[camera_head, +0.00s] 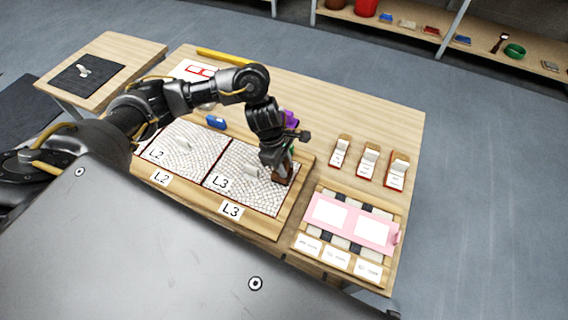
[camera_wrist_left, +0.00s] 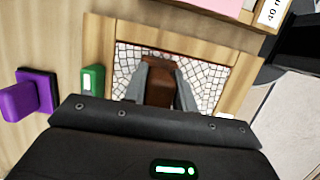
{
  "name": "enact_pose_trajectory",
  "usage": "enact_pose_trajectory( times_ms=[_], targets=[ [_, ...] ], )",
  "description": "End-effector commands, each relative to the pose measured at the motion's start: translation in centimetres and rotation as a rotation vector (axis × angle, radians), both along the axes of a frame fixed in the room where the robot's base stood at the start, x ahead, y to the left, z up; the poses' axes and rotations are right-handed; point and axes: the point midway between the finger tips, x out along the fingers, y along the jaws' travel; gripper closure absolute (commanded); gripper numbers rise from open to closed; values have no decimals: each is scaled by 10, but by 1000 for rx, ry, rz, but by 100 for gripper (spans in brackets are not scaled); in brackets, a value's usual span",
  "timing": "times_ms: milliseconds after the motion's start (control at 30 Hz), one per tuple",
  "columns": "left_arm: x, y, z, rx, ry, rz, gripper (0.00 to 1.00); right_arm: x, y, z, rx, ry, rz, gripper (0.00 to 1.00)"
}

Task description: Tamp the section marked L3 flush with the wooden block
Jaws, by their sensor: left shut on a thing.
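The L3 section (camera_head: 222,184) is a white mosaic panel with a dark red border in a wooden frame, labelled L3. A light grey piece lies on it beside the label. My left gripper (camera_head: 284,169) is over the right side of L3, shut on the brown wooden block (camera_head: 281,177). In the left wrist view the wooden block (camera_wrist_left: 160,82) is between the fingers, over white tiles. I cannot tell whether the block touches them. My right gripper is not in view.
Section L2 (camera_head: 173,160) adjoins on the left. A pink board (camera_head: 326,219) lies on a tray (camera_head: 397,245) at right. Three small holders, one of them nearest (camera_head: 340,151), stand behind the tray. A purple item (camera_head: 291,118) and a blue item (camera_head: 215,122) lie behind the panels.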

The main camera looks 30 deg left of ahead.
Motion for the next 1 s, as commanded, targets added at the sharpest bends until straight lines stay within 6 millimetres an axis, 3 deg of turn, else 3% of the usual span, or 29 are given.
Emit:
enact_pose_trajectory(
  times_ms=[533, 1000],
  targets=[
    [-1, 0, 2, 0, 2, -1, 96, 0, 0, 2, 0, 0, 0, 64],
    [-1, 0, 41, 0, 1, -1, 96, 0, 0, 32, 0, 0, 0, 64]
  ],
)
